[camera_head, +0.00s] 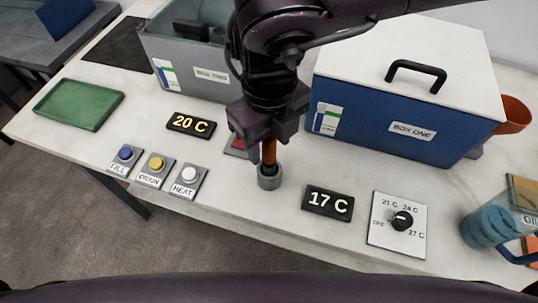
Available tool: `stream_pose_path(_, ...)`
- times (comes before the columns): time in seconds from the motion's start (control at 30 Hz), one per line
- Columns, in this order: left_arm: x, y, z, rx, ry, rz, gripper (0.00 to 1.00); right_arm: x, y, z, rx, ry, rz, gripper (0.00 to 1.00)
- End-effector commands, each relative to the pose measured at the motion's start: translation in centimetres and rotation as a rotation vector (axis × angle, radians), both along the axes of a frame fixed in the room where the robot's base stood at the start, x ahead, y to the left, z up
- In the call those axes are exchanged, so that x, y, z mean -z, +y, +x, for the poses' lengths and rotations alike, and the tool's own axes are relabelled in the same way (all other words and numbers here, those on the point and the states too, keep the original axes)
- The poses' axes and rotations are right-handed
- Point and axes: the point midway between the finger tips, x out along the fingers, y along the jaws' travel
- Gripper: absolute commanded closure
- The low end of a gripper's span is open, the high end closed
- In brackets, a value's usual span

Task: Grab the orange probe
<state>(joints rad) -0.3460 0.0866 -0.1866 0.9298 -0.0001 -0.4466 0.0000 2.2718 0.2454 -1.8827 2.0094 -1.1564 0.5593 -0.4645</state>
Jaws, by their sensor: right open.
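The orange probe (269,151) stands upright in a small grey round holder (269,178) near the middle of the table. Only its lower part shows; my gripper hides its top. My right gripper (268,132) points down over the probe, with its fingers around or just in front of the upper part. It is open, and I cannot tell whether a finger touches the probe. My left gripper is not in view.
A 17 C display (328,202) and a dial panel (397,224) lie right of the holder. Button boxes (187,181) and a 20 C display (191,125) lie left. Blue box one (390,118) and grey box two (188,60) stand behind. A green tray (79,104) is far left.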

Motion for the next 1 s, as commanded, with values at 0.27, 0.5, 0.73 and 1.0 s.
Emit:
stream_pose_path(0.27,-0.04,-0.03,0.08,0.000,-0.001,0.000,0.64,0.72,0.05,-0.04,-0.001,0.000,0.001,0.53)
stream_pose_path(0.5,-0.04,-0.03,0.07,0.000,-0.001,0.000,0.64,0.70,0.05,-0.04,-0.001,0.000,0.001,0.79)
stream_pose_path(0.73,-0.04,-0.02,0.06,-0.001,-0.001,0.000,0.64,0.68,0.04,-0.02,-0.001,0.000,0.001,1.00)
stream_pose_path(1.0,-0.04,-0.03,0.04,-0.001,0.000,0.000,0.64,0.61,0.05,-0.02,-0.001,-0.001,0.002,1.00)
